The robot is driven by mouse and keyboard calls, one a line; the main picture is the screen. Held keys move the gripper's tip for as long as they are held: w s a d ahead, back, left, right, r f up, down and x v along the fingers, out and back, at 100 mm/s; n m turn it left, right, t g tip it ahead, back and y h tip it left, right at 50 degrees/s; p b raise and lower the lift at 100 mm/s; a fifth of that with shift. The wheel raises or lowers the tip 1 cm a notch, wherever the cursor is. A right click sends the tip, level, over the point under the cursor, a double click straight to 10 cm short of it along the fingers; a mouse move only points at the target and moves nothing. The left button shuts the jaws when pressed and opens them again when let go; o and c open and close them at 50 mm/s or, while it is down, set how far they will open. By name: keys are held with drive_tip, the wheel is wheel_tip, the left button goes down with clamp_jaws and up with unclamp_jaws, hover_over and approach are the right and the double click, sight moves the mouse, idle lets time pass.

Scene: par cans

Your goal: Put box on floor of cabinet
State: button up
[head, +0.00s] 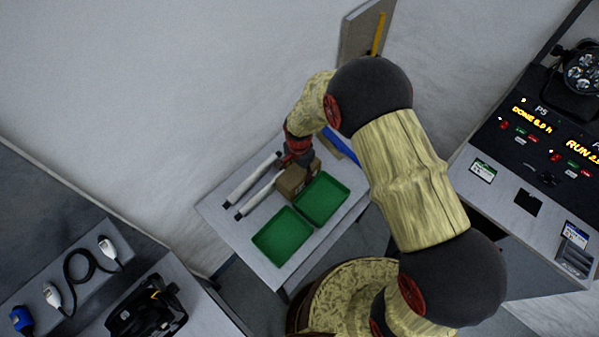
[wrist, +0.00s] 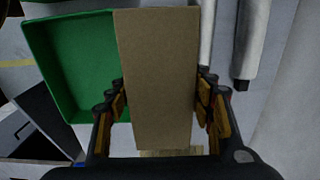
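A brown cardboard box (head: 292,183) is at the white table, beside the green trays. In the wrist view the box (wrist: 157,75) fills the space between the fingers. My gripper (head: 299,160) points down over it, and in the wrist view its pads (wrist: 160,92) meet the box on both sides. I cannot tell whether the box touches the table. No cabinet is clearly identifiable; a grey open-sided structure (wrist: 14,128) shows at the left of the wrist view, and its inside is mostly hidden.
Two green trays (head: 281,236) (head: 322,198) lie right beside the box on the white table (head: 231,222). White tubes (head: 251,180) lie to its left. A blue item is partly hidden behind my arm. A control panel (head: 528,150) stands right; a grey bench with cables (head: 77,272) is lower left.

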drive_tip(key=shift+o, duration=0.7)
drive_tip(key=shift+d, duration=0.2)
drive_tip(key=o, duration=0.3)
drive_tip(key=shift+a, duration=0.1)
drive_tip(key=shift+o, duration=0.2)
